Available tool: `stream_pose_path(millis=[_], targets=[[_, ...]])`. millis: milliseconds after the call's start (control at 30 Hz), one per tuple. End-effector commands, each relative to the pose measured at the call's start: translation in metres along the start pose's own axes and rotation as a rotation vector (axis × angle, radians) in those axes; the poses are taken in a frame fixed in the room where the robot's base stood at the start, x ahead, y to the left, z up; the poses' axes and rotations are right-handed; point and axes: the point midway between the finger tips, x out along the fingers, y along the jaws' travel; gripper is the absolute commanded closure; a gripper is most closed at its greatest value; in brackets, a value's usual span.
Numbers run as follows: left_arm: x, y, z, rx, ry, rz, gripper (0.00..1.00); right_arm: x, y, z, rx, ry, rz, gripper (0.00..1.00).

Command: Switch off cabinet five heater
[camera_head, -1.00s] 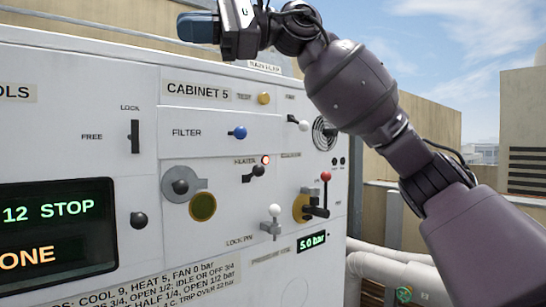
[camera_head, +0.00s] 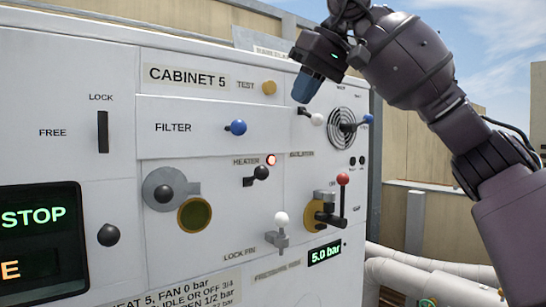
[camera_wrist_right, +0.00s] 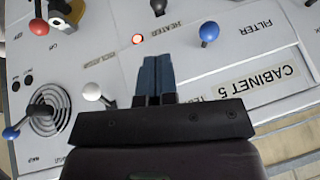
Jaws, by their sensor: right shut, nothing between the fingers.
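The white cabinet five panel (camera_head: 200,83) fills the left and middle of the head view. The heater switch (camera_head: 261,172) is a small black-knobbed lever under the HEATER label, with a lit red lamp (camera_head: 271,160) just above it. In the right wrist view, the heater knob (camera_wrist_right: 158,6) is at the top edge and the lit lamp (camera_wrist_right: 138,39) below it. My right gripper (camera_head: 305,92) is shut and empty, pointing down in front of the panel's upper right, apart from the heater switch. Its blue fingers (camera_wrist_right: 156,76) are together in the right wrist view. My left gripper is not in view.
Near the heater are a blue FILTER knob (camera_head: 238,127), a white-knobbed lever (camera_head: 317,119), a red-knobbed isolator lever (camera_head: 343,179), and a white lock pin knob (camera_head: 282,218). A round vent (camera_head: 341,129) is at upper right. White pipes (camera_head: 430,275) run at lower right.

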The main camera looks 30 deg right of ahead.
Motion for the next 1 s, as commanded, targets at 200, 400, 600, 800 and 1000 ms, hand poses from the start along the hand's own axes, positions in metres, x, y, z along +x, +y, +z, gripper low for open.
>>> stream_pose_path(millis=[200,400,600,800,1000], targets=[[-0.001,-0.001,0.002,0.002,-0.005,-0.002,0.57,0.0,0.002,0.003,-0.098,-0.016,0.01,1.0],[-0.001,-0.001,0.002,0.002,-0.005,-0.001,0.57,0.0,0.001,0.002,-0.106,-0.015,0.008,1.0],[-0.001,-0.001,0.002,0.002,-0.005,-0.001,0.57,0.002,0.001,0.002,-0.105,-0.015,0.008,1.0],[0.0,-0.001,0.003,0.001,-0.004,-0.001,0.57,0.021,0.002,0.003,-0.103,-0.017,0.009,1.0],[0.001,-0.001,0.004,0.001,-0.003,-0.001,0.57,0.055,0.002,0.004,-0.103,-0.019,0.008,1.0]])
